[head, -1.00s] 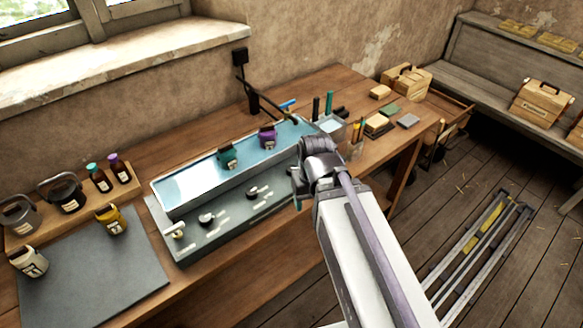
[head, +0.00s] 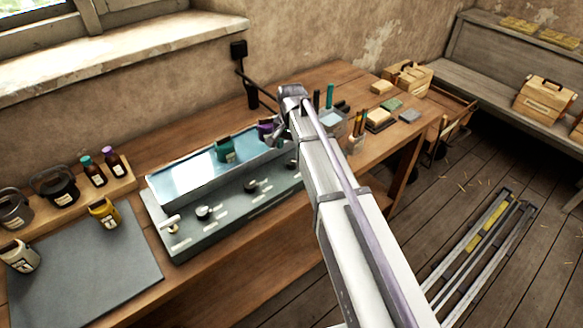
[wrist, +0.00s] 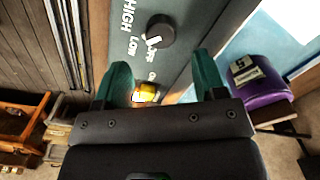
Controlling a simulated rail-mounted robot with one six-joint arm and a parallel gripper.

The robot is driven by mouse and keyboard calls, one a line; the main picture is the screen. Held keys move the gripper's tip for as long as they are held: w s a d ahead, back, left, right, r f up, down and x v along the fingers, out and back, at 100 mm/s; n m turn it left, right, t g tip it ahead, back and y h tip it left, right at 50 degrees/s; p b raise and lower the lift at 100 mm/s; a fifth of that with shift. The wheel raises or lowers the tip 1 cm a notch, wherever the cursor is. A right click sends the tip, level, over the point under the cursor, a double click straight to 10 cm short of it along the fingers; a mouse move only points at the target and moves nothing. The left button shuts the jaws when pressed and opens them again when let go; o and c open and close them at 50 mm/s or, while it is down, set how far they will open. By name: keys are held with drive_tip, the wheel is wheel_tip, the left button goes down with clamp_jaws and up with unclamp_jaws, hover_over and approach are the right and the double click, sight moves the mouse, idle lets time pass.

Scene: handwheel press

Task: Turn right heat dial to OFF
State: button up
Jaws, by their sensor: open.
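In the wrist view, a round black dial (wrist: 160,31) sits on the grey panel (wrist: 185,12), just beyond my fingertips. Its white pointer mark faces down-left, near the LOW lettering; HIGH is printed farther up. Lettering closer to my gripper is partly hidden. My gripper (wrist: 162,62) is open, its two teal fingers apart with nothing between them. A small yellow-orange glowing piece (wrist: 146,92) shows beyond the gap. In the head view, a dark dial (head: 291,163) at the panel's right end is partly hidden by my arm; the gripper itself is not visible there.
A water-filled trough (head: 185,183) runs behind the panel, holding a green pot (head: 224,149) and a purple pot (head: 266,132), which also shows at right in the wrist view (wrist: 262,85). Tool cups stand right of my arm.

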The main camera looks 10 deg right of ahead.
sight(291, 161)
wheel_tip(291, 161, down, 7)
drive_tip(key=b, duration=0.4)
drive_tip(key=shift+r+b, duration=0.15)
drive_tip(key=shift+b, duration=0.25)
drive_tip(key=shift+r, duration=0.15)
drive_tip(key=shift+c, duration=0.2)
drive_tip(key=c, duration=0.9)
